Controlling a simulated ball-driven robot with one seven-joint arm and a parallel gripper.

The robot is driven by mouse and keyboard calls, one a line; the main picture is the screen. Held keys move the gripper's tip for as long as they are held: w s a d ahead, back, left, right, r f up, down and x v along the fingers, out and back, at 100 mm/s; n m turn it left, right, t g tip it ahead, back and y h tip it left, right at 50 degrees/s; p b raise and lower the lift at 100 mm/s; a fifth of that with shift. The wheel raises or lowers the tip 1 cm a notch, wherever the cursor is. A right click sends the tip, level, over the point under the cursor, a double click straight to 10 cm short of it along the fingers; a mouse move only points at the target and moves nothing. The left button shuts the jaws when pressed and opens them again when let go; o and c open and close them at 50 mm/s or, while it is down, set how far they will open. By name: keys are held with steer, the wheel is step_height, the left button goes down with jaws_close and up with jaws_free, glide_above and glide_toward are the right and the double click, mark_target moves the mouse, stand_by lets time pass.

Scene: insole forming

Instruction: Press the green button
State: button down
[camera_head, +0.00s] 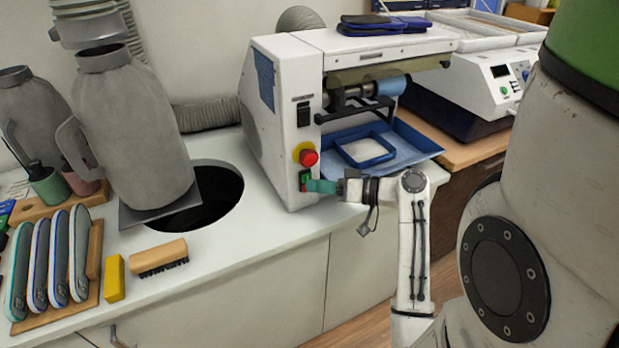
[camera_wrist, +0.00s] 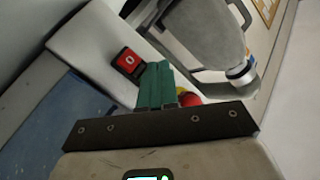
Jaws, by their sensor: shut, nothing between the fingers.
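The white machine (camera_head: 285,110) stands on the counter, with a small switch box on its front edge below the red emergency knob (camera_head: 309,157). A green button (camera_head: 305,176) shows on this box in the head view. My gripper (camera_head: 318,186) has teal fingers, which are shut and empty, with their tips at the switch box. In the wrist view the shut fingers (camera_wrist: 155,82) reach the box right beside its red button (camera_wrist: 128,62) marked 0. The green button is not visible there, apparently hidden behind the fingers. I cannot tell whether the tips touch it or whether it is pressed.
A blue tray (camera_head: 410,150) sits under the machine's roller, right of my gripper. A grey jug (camera_head: 130,130) stands left, by a round dark hole (camera_head: 215,190) in the counter. A brush (camera_head: 160,258), a yellow block (camera_head: 113,278) and several insoles (camera_head: 60,255) lie at the front left.

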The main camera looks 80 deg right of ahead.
steer(key=shift+s+a+f+p, duration=0.15)
steer(key=shift+s+a+p, duration=0.4)
steer(key=shift+s+a, duration=1.1)
steer(key=shift+w+a, duration=0.1)
steer(key=shift+w, duration=0.05)
steer(key=w+a+f+n+g+y, duration=0.2)
steer(key=w+a+f+g+y, duration=0.15)
steer(key=w+a+f, duration=0.35)
steer(key=s+a+f+n+g+h, duration=0.1)
steer(key=s+a+f+n+g, duration=0.1)
steer(key=a, duration=0.4)
steer(key=s+a+f+n+g+h, duration=0.1)
steer(key=s+a+f+g, duration=0.1)
steer(key=a+f+g, duration=0.2)
steer(key=s+a+f+n+g+h, duration=0.1)
steer(key=s+a+f+n+g, duration=0.1)
steer(key=a+g, duration=0.4)
steer(key=shift+s+a+f+n, duration=0.15)
steer(key=shift+a+f+n, duration=0.15)
steer(key=shift+a+f, duration=0.6)
steer(key=shift+r, duration=0.15)
